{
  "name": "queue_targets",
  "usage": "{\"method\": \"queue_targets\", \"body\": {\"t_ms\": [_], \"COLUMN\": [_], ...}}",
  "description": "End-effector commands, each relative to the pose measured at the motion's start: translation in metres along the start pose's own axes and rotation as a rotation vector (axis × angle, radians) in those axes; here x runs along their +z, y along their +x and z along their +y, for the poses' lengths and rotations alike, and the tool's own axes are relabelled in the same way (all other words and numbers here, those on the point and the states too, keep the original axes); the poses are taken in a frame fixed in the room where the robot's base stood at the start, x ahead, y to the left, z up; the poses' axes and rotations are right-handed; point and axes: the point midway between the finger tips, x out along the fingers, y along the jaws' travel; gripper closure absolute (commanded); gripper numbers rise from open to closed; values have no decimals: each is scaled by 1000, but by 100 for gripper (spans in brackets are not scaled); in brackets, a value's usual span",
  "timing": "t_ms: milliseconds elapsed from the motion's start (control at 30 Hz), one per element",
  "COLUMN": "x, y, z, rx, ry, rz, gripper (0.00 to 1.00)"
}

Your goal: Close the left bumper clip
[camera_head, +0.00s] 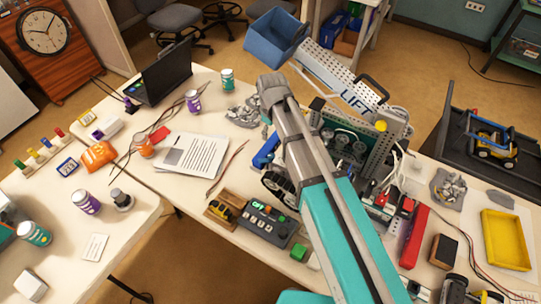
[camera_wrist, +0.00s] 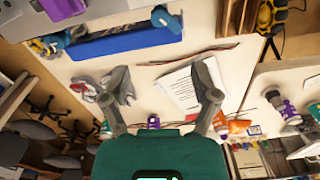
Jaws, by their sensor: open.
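A long blue bumper (camera_wrist: 120,42) runs along the front of a machine at the top left of the wrist view. A small light-blue clip-like piece (camera_wrist: 165,19) stands at its right end and a similar teal piece (camera_wrist: 54,43) at its left end; whether either is open or closed cannot be told. In the head view part of the blue bumper (camera_head: 266,151) shows beside my arm, which hides the rest. My gripper (camera_wrist: 159,99) is open and empty in the wrist view, apart from the bumper, its fingers spread above the table.
A crumpled grey cloth (camera_head: 243,111), white papers (camera_head: 195,153) and thin wires lie nearby. A blue bin (camera_head: 275,40) tops the perforated LIFT arm (camera_head: 345,85).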

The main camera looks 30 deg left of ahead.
Motion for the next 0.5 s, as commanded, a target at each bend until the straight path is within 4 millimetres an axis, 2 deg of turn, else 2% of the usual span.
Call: {"method": "queue_targets", "body": {"t_ms": [500], "x": [-1], "y": [40], "z": [-1], "rx": [0], "ry": [-1], "rz": [0], "gripper": [22]}}
